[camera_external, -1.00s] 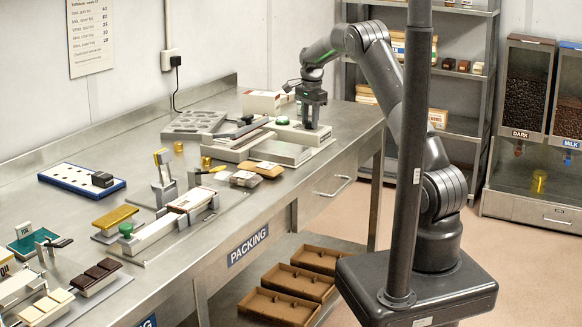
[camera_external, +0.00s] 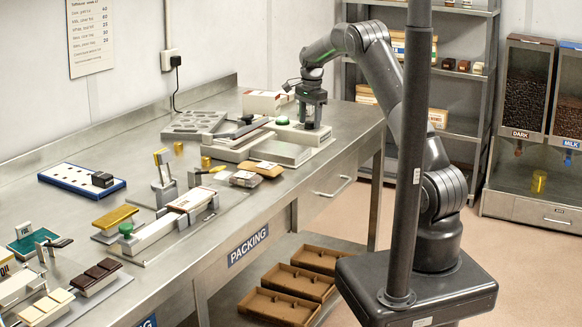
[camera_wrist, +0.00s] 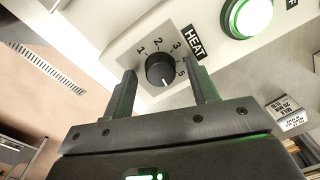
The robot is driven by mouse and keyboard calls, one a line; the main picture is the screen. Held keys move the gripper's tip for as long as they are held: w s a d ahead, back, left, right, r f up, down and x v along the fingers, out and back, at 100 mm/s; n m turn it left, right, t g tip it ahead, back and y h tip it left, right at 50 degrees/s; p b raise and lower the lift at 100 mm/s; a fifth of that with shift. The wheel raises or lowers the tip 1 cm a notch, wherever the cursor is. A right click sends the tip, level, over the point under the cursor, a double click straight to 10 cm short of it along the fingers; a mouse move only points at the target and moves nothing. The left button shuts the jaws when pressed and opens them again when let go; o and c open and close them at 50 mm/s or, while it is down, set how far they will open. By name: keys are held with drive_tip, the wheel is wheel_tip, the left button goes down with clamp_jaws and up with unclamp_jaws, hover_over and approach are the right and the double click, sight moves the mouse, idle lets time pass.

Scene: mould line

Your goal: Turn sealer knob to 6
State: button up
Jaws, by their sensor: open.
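The sealer (camera_external: 292,152) stands at the far end of the bench, with a green button on top. In the wrist view its black knob (camera_wrist: 160,68) sits on a pale panel beside a HEAT label (camera_wrist: 194,43). Numbers ring the knob; 1, 2, 3 and 5 can be made out, and no 6 is readable. A short white mark on the knob points toward the bottom of the picture. My gripper (camera_wrist: 162,72) is open, with one finger on each side of the knob. I cannot tell whether the fingers touch it. In the external view my gripper (camera_external: 311,122) points down over the sealer's right end.
A lit green button (camera_wrist: 250,16) is close to the knob on the same panel. Small packs (camera_external: 256,168) lie just in front of the sealer, and a grey moulded tray (camera_external: 194,125) is behind it to the left. The bench's front edge is close by.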

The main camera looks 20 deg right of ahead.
sight(312, 123)
wheel_tip(312, 123, up, 11)
drive_tip(key=shift+s+d+f, duration=0.15)
drive_tip(key=shift+s+f, duration=0.05)
drive_tip(key=shift+s, duration=0.05)
drive_tip(key=s+d+r+n+t, duration=0.1)
drive_tip(key=s+d+r+n, duration=0.15)
drive_tip(key=s, duration=0.45)
drive_tip(key=s+d+r+n, duration=0.1)
drive_tip(key=s+d+r, duration=0.1)
drive_tip(key=s+r, duration=0.3)
drive_tip(key=s+d+r+n+t, duration=0.1)
drive_tip(key=s+d+r+n, duration=0.1)
drive_tip(key=s, duration=0.6)
drive_tip(key=s+d+f+n+t, duration=0.1)
drive_tip(key=s+f+n, duration=0.2)
drive_tip(key=s, duration=0.8)
drive_tip(key=s+d+f+n+t, duration=0.1)
drive_tip(key=s+f+n+t, duration=0.1)
drive_tip(key=s, duration=1)
drive_tip(key=shift+f+n, duration=0.9)
drive_tip(key=shift+n, duration=0.35)
